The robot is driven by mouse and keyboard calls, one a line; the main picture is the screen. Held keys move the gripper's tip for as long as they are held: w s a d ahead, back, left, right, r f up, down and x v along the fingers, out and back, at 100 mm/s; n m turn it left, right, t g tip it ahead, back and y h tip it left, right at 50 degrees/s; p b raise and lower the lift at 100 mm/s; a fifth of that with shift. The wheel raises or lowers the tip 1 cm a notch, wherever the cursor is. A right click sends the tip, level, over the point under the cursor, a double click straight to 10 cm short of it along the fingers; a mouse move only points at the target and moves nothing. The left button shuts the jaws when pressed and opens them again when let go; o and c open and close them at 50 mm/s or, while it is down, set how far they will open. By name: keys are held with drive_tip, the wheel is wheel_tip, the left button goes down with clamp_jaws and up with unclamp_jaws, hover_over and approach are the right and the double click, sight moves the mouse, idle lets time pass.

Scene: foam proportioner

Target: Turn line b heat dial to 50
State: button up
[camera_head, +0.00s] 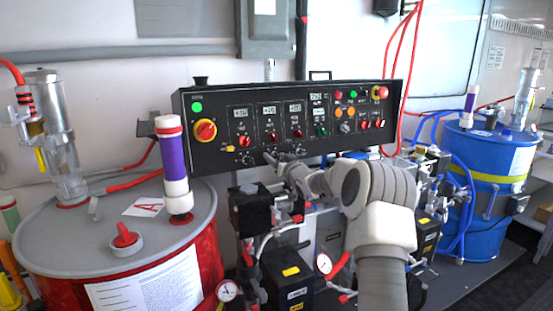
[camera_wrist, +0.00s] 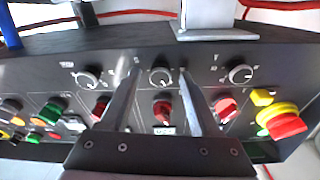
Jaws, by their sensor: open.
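A row of three small dark dials with pale scales runs along the black control panel's edge in the wrist view, which shows the panel upside down. The middle dial (camera_wrist: 160,76), in the column of the middle red switch, lies between the fingertips of my gripper (camera_wrist: 158,72). The fingers are open, one on each side of it; I cannot tell whether they touch it. In the head view my gripper (camera_head: 273,158) reaches the panel's lower edge and covers this dial. The dial labels and the pointer's setting are too small to read.
The control panel (camera_head: 225,150) also holds red switches, lit displays and a yellow-red main switch (camera_head: 205,130). The neighbouring dials (camera_wrist: 240,74) and (camera_wrist: 88,78) sit clear of the fingers. A red drum (camera_head: 50,245) stands left, a blue drum (camera_head: 490,150) right; hoses and pumps crowd below.

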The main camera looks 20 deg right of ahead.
clamp_jaws()
idle(0.3)
drive_tip(key=shift+m, duration=0.4)
drive_tip(key=m+h+p, duration=0.1)
drive_tip(key=m, duration=0.4)
drive_tip(key=m+g+h, duration=0.1)
drive_tip(key=m, duration=0.6)
drive_tip(key=shift+a+r, duration=0.1)
drive_tip(key=shift+a, duration=0.05)
drive_tip(key=shift+m, duration=0.3)
